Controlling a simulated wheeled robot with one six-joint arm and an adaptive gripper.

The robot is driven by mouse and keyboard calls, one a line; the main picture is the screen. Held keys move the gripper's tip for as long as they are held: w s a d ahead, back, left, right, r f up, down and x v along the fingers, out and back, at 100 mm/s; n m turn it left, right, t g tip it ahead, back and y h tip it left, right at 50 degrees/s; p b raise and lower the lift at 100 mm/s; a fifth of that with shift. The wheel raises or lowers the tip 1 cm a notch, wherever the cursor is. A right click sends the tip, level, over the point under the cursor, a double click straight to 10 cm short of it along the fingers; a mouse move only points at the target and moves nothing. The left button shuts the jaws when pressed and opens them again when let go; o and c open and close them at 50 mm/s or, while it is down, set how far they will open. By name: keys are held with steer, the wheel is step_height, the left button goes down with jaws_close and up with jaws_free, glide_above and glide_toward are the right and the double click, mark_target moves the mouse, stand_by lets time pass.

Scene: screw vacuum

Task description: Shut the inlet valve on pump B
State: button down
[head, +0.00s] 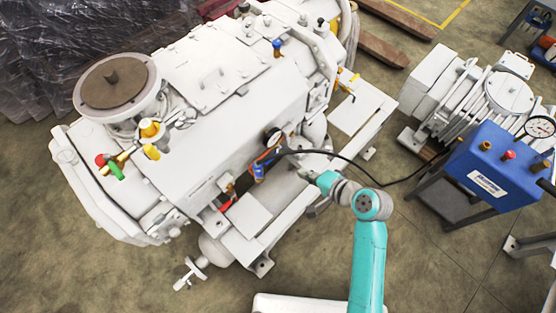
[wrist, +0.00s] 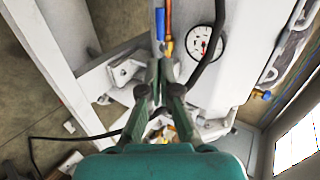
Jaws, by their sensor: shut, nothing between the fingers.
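A large white pump (head: 215,125) fills the middle of the head view. No readable label marks it as pump B, and I cannot tell which valve is the inlet valve. A blue valve handle (head: 259,171) sits low on its near side; a blue handle (wrist: 160,24) on a copper-coloured fitting shows just beyond my fingertips in the wrist view. A red handle (head: 226,205) is lower left of it. My gripper (head: 308,175) is right of the blue handle, apart from it. In the wrist view my gripper (wrist: 159,66) is shut and empty.
A black hose (head: 345,158) runs from the pump past my wrist to a blue box (head: 490,165) at right. A gauge (wrist: 205,43) sits beside the hose. Yellow, red and green fittings (head: 117,170) are at the pump's left end. Open floor (head: 430,260) lies at lower right.

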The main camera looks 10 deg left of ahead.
mark_target(273, 159)
steer(key=x, duration=1.4)
